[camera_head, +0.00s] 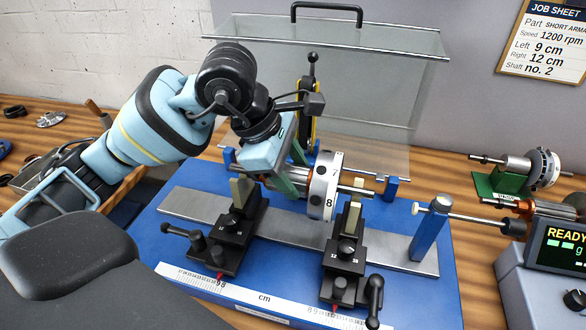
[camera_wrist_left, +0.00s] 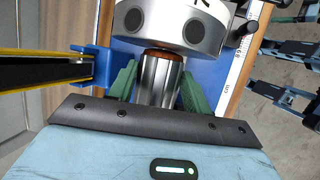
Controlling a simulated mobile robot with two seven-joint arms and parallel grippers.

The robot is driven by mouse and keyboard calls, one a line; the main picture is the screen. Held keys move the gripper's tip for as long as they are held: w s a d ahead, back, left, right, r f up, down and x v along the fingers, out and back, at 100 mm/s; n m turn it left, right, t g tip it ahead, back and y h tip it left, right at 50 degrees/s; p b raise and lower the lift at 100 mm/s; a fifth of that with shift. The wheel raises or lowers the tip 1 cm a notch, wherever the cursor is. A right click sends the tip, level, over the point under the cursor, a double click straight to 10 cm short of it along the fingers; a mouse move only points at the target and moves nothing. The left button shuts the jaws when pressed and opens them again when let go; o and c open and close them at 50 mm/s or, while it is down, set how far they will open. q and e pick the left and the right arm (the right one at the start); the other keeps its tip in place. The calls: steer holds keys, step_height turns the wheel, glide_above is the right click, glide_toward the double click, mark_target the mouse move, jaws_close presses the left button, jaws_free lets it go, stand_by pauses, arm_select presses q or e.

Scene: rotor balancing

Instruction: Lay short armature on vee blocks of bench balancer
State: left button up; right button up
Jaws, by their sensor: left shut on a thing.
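The short armature has a grey numbered disc (camera_head: 325,185) showing 7 and 8, a core and a steel shaft. My left gripper (camera_head: 286,182) is shut around its core, left of the disc. In the left wrist view the green fingers (camera_wrist_left: 158,88) flank the metal core (camera_wrist_left: 160,75). The bench balancer has a blue base (camera_head: 185,183) with a left vee block (camera_head: 240,192) and a right vee block (camera_head: 349,222). The armature lies across above the blocks, the right shaft end close over the right one; contact is unclear.
A clear guard (camera_head: 400,80) with a black handle stands behind. A blue post with a rod (camera_head: 430,230) is at the right. Another rotor (camera_head: 540,168) on a green stand and a READY display (camera_head: 565,245) lie further right. The job sheet (camera_head: 545,40) hangs on the wall.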

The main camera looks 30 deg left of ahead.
arm_select(q)
steer(key=shift+f+b, duration=0.35)
steer(key=shift+f, duration=0.25)
arm_select(e)
steer(key=shift+s+f, duration=0.5)
steer(key=shift+f, duration=0.05)
stand_by(0.7)
arm_select(q)
steer(key=o, duration=1.4)
steer(key=shift+c, duration=0.2)
steer(key=shift+f, duration=0.2)
steer(key=shift+c, duration=0.4)
steer(key=shift+r, duration=0.1)
steer(key=shift+r+p, duration=2.1)
steer(key=shift+r, duration=2.45)
arm_select(e)
steer(key=w+r+t, duration=0.1)
steer(key=w+r, duration=0.4)
steer(key=r, duration=0.2)
steer(key=shift+w, duration=0.2)
steer(key=shift+s+f, duration=0.1)
steer(key=shift+f, duration=0.1)
arm_select(q)
steer(key=shift+f, duration=0.1)
